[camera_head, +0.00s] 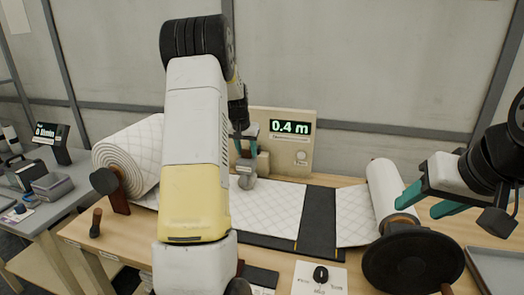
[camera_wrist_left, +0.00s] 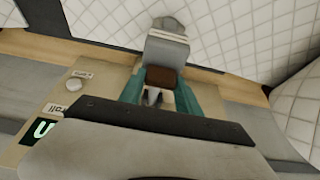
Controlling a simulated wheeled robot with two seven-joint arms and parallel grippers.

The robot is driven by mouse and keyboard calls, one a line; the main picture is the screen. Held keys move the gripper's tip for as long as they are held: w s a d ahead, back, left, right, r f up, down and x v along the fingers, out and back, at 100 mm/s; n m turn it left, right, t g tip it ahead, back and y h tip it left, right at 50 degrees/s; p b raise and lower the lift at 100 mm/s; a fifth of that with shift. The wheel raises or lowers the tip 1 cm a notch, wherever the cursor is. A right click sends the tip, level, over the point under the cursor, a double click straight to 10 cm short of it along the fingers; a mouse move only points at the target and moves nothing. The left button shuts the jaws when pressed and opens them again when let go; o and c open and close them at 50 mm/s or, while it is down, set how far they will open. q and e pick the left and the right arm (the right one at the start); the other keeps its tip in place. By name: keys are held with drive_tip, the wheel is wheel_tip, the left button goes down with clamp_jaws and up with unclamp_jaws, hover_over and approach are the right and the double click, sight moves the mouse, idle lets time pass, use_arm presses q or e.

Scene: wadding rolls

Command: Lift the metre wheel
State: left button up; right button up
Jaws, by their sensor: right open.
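The metre wheel shows as a grey roller (camera_head: 247,168) over the white quilted wadding, just in front of the display box. In the left wrist view the metre wheel (camera_wrist_left: 166,45) has a brown grip block at its near end. My left gripper (camera_head: 246,135) reaches down from above, partly hidden by my arm. In the left wrist view its teal fingers (camera_wrist_left: 161,90) lie on both sides of the brown block and appear closed on it. I cannot tell whether the wheel touches the wadding. My right gripper (camera_head: 420,200) is open beside the right-hand roll.
The display box (camera_head: 283,150) reads 0.4 m. A large wadding roll (camera_head: 130,155) stands at left, and a smaller roll (camera_head: 390,193) with a dark disc (camera_head: 412,260) at right. A black strip (camera_head: 319,220) crosses the wadding. A black knob on a card (camera_head: 320,274) sits in front.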

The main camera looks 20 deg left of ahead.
use_arm(q)
clamp_jaws()
